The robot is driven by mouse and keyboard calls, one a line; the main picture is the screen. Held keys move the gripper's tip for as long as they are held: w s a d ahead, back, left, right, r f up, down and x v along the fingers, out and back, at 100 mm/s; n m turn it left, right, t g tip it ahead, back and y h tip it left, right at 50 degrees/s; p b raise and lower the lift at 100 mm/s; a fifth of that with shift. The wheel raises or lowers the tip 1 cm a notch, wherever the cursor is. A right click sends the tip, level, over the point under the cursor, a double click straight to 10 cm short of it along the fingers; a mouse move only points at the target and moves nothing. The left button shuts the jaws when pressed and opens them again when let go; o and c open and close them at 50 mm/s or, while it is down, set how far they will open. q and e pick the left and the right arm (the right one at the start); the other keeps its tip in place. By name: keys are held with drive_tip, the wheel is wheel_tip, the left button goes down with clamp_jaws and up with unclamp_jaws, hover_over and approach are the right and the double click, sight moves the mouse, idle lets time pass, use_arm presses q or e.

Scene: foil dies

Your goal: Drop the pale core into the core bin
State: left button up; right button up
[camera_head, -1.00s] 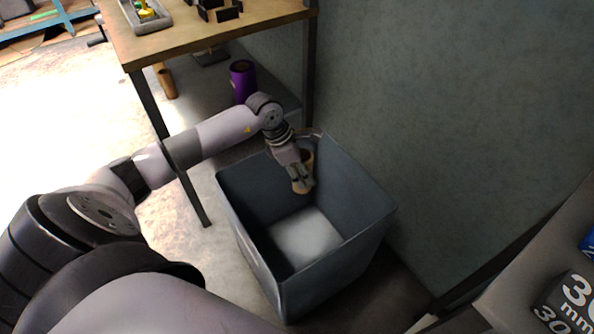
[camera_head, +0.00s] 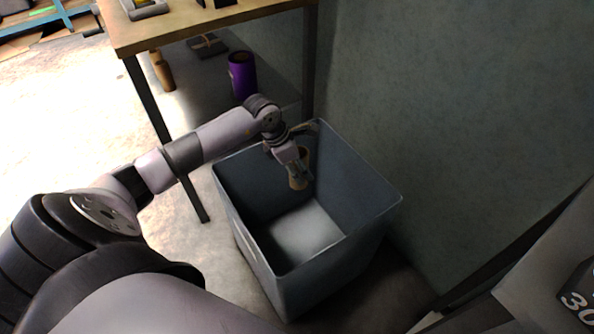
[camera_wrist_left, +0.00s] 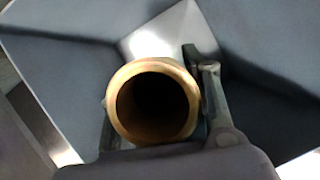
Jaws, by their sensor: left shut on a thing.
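The pale core (camera_head: 297,182) is a tan hollow tube. My left gripper (camera_head: 301,174) is shut on it and holds it inside the opening of the grey core bin (camera_head: 345,262), near the bin's back wall and above its floor. In the left wrist view the core's round open end (camera_wrist_left: 153,101) faces the camera, with a gripper finger (camera_wrist_left: 212,98) at its right side. The bin's walls and pale floor (camera_wrist_left: 150,42) show beyond it. The bin is otherwise empty where I can see its floor. My right gripper is not in view.
A wooden-topped table (camera_head: 210,27) stands behind the bin, with a purple roll (camera_head: 242,75) and a brown tube (camera_head: 162,70) beneath it. A green-grey wall (camera_head: 430,120) rises right of the bin. A box marked 30 (camera_head: 578,297) sits at the lower right.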

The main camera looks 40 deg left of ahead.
use_arm(q)
drive_tip(key=shift+f+b, duration=0.65)
drive_tip(key=shift+f, duration=0.4)
drive_tip(key=o, duration=1.2)
drive_tip(key=shift+o, duration=0.2)
drive_tip(key=shift+r, duration=0.1)
drive_tip(key=v, duration=1.2)
